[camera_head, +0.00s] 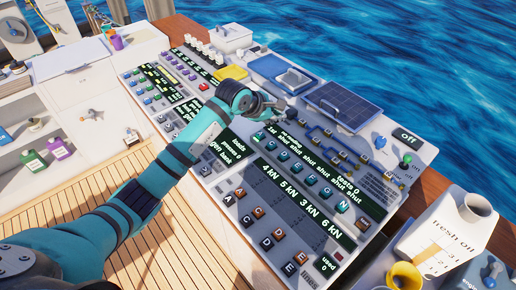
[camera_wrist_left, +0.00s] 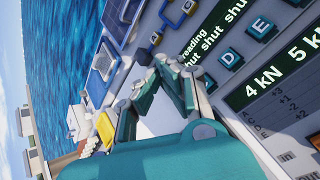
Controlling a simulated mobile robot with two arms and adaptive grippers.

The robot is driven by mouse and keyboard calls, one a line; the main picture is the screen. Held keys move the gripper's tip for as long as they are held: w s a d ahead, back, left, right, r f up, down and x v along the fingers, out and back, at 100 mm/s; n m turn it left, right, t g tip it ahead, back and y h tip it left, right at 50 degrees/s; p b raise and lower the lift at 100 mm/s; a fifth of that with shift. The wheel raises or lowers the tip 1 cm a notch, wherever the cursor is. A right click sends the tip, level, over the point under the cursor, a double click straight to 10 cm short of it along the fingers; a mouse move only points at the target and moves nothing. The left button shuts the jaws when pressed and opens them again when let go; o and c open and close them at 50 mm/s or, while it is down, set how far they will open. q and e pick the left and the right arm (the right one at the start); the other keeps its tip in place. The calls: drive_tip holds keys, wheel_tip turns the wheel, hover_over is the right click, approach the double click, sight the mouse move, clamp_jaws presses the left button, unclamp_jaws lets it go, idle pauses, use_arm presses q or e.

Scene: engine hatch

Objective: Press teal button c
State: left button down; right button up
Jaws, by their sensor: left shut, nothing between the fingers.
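A sloping white console (camera_head: 222,186) carries a row of teal lettered buttons under the green "shut" readouts. The teal button just left of D looks to be button c (camera_head: 268,144); its letter is too small to read. In the left wrist view, teal D (camera_wrist_left: 228,57) and E (camera_wrist_left: 262,27) show clearly, and the button before D is mostly hidden by the fingers. My left gripper (camera_head: 288,113) is shut and empty, above the panel up and right of that teal button, with no clear contact. Its fingers also show in the left wrist view (camera_wrist_left: 165,85). My right gripper is out of view.
A dark solar-like panel (camera_head: 345,105) and a raised blue-grey hatch (camera_head: 282,75) stand behind the gripper. Below the teal row are a kN display (camera_head: 300,200) and black and orange buttons (camera_head: 265,242). A white oil jug (camera_head: 450,230) stands at the right.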

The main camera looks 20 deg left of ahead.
use_arm(q)
drive_tip(key=shift+w+a, duration=0.1)
drive_tip(key=b, duration=0.5)
hover_over(274, 145)
wheel_tip(274, 145, down, 8)
drive_tip(key=shift+a, duration=0.1)
drive_tip(key=shift+w+f+b, duration=0.1)
drive_tip(key=shift+f+b, duration=0.2)
drive_tip(key=shift+f, duration=0.2)
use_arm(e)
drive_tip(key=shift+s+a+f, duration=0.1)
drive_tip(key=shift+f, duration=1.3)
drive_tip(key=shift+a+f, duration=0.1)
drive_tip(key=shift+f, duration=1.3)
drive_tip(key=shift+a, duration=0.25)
